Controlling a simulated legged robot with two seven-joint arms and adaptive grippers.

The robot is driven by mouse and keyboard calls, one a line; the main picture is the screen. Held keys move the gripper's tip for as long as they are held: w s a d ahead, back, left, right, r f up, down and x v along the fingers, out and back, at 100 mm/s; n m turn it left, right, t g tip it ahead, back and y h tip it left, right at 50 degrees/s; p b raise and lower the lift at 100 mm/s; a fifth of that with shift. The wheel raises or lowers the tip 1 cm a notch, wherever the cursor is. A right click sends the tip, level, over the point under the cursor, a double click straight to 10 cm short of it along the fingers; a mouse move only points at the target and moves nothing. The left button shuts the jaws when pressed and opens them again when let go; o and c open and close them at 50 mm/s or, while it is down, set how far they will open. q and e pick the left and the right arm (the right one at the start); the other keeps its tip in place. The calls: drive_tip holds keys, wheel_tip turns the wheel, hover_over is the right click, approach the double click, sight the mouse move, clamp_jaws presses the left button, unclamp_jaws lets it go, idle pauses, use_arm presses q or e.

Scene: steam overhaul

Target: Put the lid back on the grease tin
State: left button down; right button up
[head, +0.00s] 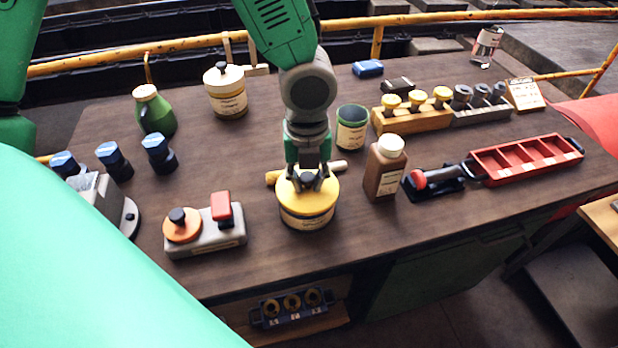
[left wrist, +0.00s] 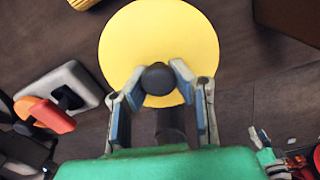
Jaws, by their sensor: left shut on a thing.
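The grease tin (head: 306,214) stands upright near the front middle of the bench, with a cream label on its side. The round yellow lid (head: 322,190) is on top of it, looking level; I cannot tell whether it is fully seated. The lid also shows from above in the left wrist view (left wrist: 160,35), with a black knob (left wrist: 157,78) in its middle. My left gripper (head: 307,184) comes down from above and is shut on this knob, one finger on each side. In the left wrist view the lid hides the tin.
A brown bottle (head: 385,170) stands close right of the tin, and a grey block with orange and red parts (head: 206,238) to its left. Bare bench lies in front.

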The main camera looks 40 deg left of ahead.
use_arm(q)
drive_tip(key=shift+a, duration=0.15)
drive_tip(key=shift+p, duration=0.75)
idle(0.6)
drive_tip(key=shift+f+p, duration=0.1)
drive_tip(key=shift+p, duration=0.55)
idle(1.2)
idle(0.3)
drive_tip(key=c, duration=0.9)
unclamp_jaws()
drive_tip(key=shift+o, duration=0.2)
drive_tip(key=shift+r+p, duration=3.5)
drive_tip(key=shift+p, duration=0.5)
